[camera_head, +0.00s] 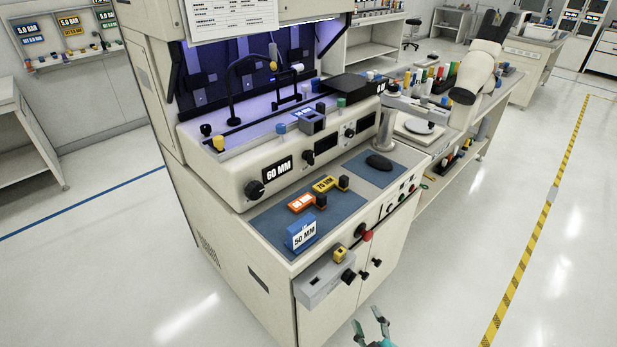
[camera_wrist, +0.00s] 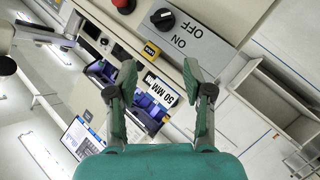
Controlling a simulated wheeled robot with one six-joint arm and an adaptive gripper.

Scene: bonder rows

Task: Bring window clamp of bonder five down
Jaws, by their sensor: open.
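The bonder (camera_head: 225,180) is a cream cabinet with a purple-lit bay, a 60 MM plate (camera_head: 277,171) and several black knobs. No bonder number is readable, and I cannot tell for certain which part is the window clamp. Black fixtures (camera_head: 285,92) stand in the lit bay. A grey ON/OFF box (camera_wrist: 190,38) with a black rotary knob (camera_wrist: 162,18) is on the front, ahead of my fingertips in the wrist view. My gripper (camera_head: 368,322) is open and empty, low in front of the cabinet. It also shows in the wrist view (camera_wrist: 160,70).
A blue 50 MM block (camera_head: 301,233), an orange block (camera_head: 301,203) and a yellow block (camera_head: 326,184) rest on the blue mat. A red button (camera_head: 365,236) sits on the front panel. A cluttered bench (camera_head: 460,165) stands at right. Floor right of the cabinet is clear.

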